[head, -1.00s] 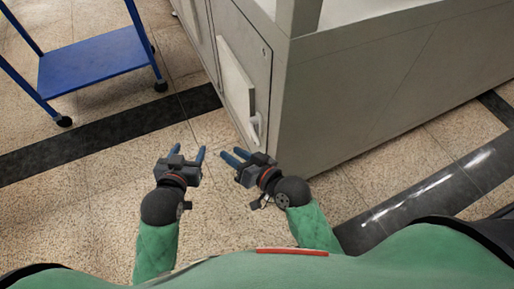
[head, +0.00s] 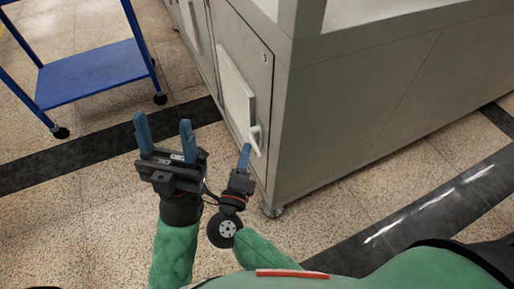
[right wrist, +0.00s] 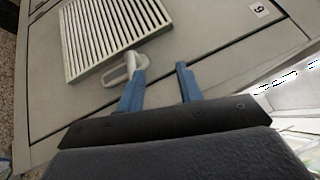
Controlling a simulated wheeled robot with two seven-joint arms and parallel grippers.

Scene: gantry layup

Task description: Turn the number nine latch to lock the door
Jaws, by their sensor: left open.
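The grey cabinet door (head: 258,75) carries a white latch (head: 255,138) low by its right edge. In the right wrist view the latch (right wrist: 117,76) is a white loop handle beside a louvred vent, and a label with a 9 (right wrist: 260,10) sits on the panel. My right gripper (head: 244,152) is just in front of the latch; in the wrist view (right wrist: 160,72) its blue fingers are apart with nothing between them. The left finger overlaps the latch's end; contact cannot be told. My left gripper (head: 163,125) is open and empty, left of the door.
A louvred vent (head: 236,95) is on the door beside the latch. The cabinet's side wall (head: 350,100) stands to the right, on castors. A blue trolley (head: 90,75) is at the upper left. The floor in front is clear.

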